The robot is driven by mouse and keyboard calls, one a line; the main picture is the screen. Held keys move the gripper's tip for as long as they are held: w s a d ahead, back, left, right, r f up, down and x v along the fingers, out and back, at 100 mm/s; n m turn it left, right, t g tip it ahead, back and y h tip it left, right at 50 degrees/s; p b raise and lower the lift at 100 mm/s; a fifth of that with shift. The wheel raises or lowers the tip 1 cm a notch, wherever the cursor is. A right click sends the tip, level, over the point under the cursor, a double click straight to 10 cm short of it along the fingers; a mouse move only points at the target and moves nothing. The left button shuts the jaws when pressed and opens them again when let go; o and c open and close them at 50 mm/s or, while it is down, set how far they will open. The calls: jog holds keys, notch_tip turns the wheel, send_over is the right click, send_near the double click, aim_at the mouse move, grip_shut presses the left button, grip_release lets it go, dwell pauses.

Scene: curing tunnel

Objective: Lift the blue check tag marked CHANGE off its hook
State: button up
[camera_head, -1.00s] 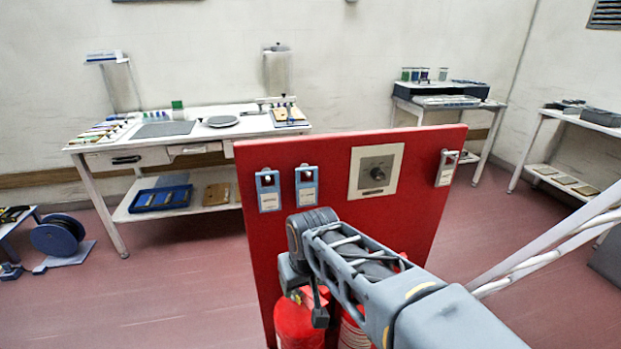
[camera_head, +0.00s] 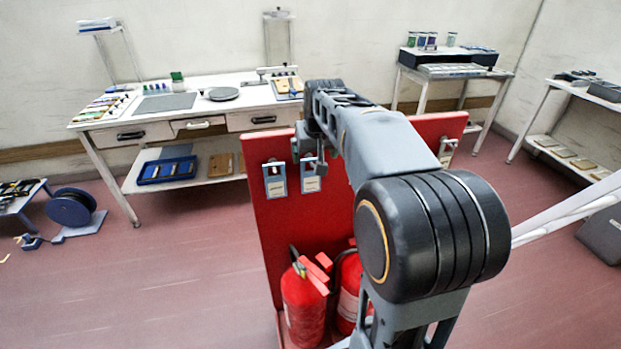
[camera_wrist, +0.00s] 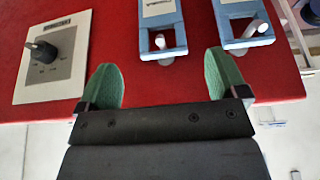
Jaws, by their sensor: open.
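Two blue tags with white labels hang side by side on the red panel (camera_head: 285,230). The left tag (camera_head: 275,181) and the second tag (camera_head: 311,177) show in the head view, the second partly behind my arm. In the wrist view the picture is turned over: the second tag (camera_wrist: 162,28) is ahead of the space between my fingers, and the left tag (camera_wrist: 241,22) is to the right. Each hangs at a pale hook peg. The label print is too small to tell which reads CHANGE. My gripper (camera_wrist: 163,84) is open and empty, its green fingertips apart.
A rotary switch plate (camera_wrist: 55,55) sits beside the tags; my arm hides it in the head view. A third, pale tag (camera_head: 447,151) hangs at the panel's right. Red extinguishers (camera_head: 304,305) stand below. A white workbench (camera_head: 225,93) stands behind.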

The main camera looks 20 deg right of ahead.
aim_at(311, 176)
jog(key=shift+x, duration=3.4)
jog(key=shift+w, duration=0.15)
jog(key=c, duration=1)
jog(key=shift+r, duration=0.15)
